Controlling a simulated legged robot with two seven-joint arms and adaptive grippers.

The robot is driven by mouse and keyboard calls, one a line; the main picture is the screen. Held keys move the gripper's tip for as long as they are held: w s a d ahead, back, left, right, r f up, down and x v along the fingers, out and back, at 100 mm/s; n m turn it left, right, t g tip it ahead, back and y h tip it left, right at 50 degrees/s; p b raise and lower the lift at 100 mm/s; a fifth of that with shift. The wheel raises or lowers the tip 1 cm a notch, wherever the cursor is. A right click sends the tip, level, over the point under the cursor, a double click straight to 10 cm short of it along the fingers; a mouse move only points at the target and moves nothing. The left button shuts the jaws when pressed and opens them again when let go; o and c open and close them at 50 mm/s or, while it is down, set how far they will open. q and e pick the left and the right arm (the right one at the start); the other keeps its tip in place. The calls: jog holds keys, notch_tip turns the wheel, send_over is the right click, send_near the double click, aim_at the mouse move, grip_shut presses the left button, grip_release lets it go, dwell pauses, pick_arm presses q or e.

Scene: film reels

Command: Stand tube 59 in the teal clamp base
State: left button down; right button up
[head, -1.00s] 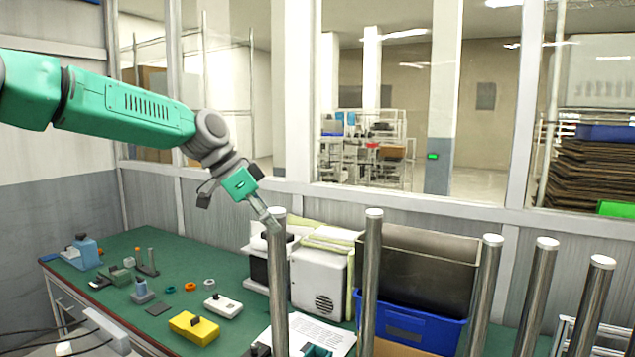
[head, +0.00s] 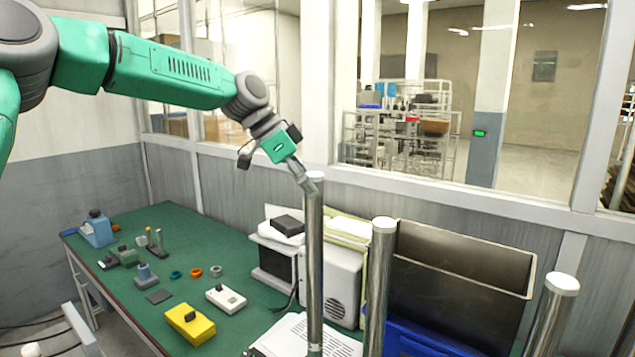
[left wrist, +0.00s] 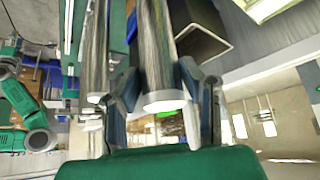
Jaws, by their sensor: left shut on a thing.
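My left gripper (head: 308,188) is shut on the top end of a tall, upright metal tube (head: 314,270) with a pale cap. In the left wrist view, this tube (left wrist: 155,50) sits between the two fingers of the gripper (left wrist: 162,98). I cannot read a number on it, so I cannot confirm it is tube 59. Its lower end is outside the head view. The teal clamp base cannot be made out now. My right gripper is not in view.
Two more upright metal tubes with pale caps, one nearer (head: 380,290) and one at right (head: 550,315), stand beside the held one. Behind are a green bench (head: 130,265) with small parts, a yellow box (head: 190,325), a white machine (head: 345,275) and a blue bin (head: 425,338).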

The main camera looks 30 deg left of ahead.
aim_at(309, 210)
pick_arm(q)
notch_tip(309, 210, down, 5)
jog(key=b, duration=0.3)
jog(key=shift+w+r, duration=0.1)
jog(key=shift+a+f+b, duration=0.2)
jog(key=shift+f+b, duration=0.25)
jog(key=shift+b, duration=0.1)
jog(key=shift+d+r, duration=0.1)
jog(key=shift+d, duration=0.45)
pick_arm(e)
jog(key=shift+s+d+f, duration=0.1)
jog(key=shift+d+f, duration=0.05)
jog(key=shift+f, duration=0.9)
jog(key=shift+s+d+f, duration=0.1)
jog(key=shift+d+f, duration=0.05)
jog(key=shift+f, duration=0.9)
pick_arm(q)
jog(key=shift+a, duration=0.2)
